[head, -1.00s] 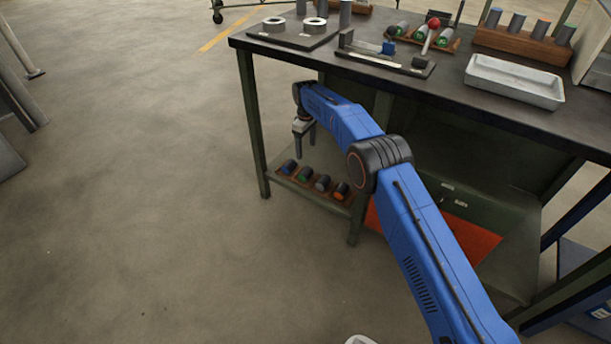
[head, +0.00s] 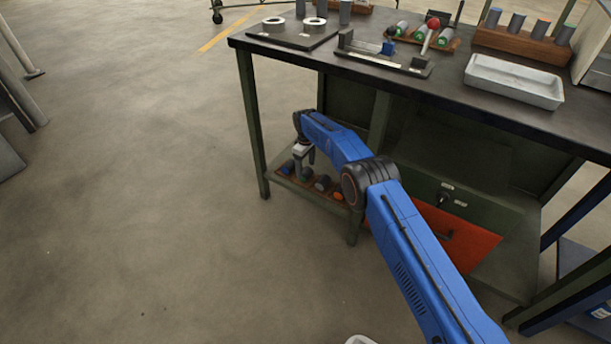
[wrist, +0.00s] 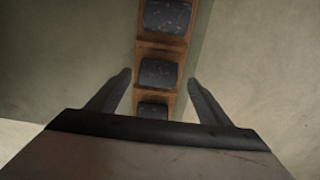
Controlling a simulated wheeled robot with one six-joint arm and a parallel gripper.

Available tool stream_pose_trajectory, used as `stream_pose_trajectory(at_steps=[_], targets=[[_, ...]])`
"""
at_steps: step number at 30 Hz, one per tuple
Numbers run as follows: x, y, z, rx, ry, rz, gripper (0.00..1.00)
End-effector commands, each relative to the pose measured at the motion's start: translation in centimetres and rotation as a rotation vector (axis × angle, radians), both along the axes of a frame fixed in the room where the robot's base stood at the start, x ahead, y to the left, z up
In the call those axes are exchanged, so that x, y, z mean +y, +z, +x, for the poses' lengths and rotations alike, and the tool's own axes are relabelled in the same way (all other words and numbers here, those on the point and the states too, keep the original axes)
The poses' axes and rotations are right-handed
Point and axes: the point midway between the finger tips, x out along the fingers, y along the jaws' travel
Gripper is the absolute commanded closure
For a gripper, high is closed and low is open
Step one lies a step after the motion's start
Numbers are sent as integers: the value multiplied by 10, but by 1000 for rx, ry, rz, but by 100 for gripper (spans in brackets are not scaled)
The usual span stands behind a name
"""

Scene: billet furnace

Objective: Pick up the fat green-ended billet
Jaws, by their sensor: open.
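A low wooden rack on the bench's lower shelf holds dark billets with coloured ends: a blue-ended one (head: 287,168), another bluish one (head: 322,183) and an orange-ended one (head: 339,193). The green-ended billet of this row is largely hidden by my gripper (head: 299,172) in the head view. In the wrist view my gripper (wrist: 159,78) is open and empty above the rack, its fingers on either side of a dark billet (wrist: 158,74). Another billet (wrist: 166,17) lies beyond; a third (wrist: 153,110) is partly covered by the gripper body. No end colours show there.
The bench top (head: 300,52) overhangs the shelf. A red panel (head: 455,240) is below, to the right.

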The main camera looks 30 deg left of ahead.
Motion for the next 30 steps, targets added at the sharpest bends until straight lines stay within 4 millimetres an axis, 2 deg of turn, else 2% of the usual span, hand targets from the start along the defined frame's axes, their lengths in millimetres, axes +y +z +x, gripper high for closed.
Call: stream_pose_trajectory(at_steps=[9,18,20,27,28,30], targets=[[2,-32,3,0,0,0,27],[2,-35,3,0,0,0,27],[2,-35,3,0,0,0,39],[2,-35,3,0,0,0,97],[2,-35,3,0,0,0,100],[3,-33,4,-2,0,2,100]])
